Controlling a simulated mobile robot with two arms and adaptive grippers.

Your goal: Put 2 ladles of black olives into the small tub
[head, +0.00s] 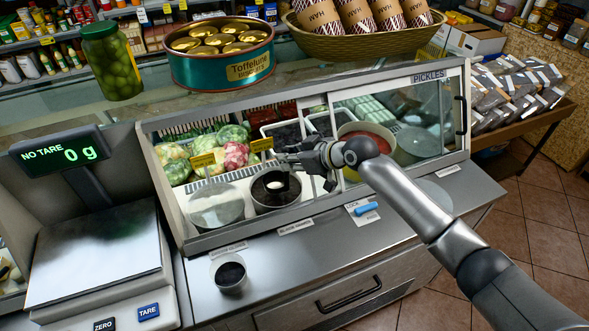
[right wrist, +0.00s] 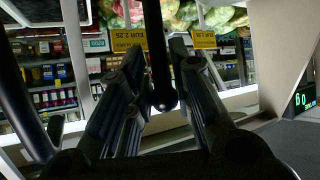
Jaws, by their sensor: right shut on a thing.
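My right gripper (head: 287,160) reaches through the open front of the glass case, above the round pot of black olives (head: 262,206). It is shut on a dark ladle handle (right wrist: 160,45), which runs between the fingers in the right wrist view. A pale round patch in the pot may be the ladle's bowl; I cannot tell whether it holds olives. The small tub (head: 230,288) stands on the steel counter in front of the case, with dark contents inside; separate olives cannot be made out. My left gripper is not in view.
A scale (head: 95,262) reading 0 g stands at left. A lidded pot (head: 215,207) sits beside the olive pot; a red-filled pot (head: 366,131) is further right. A blue-handled item (head: 366,208) lies on the counter. The case's frame and glass surround my arm.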

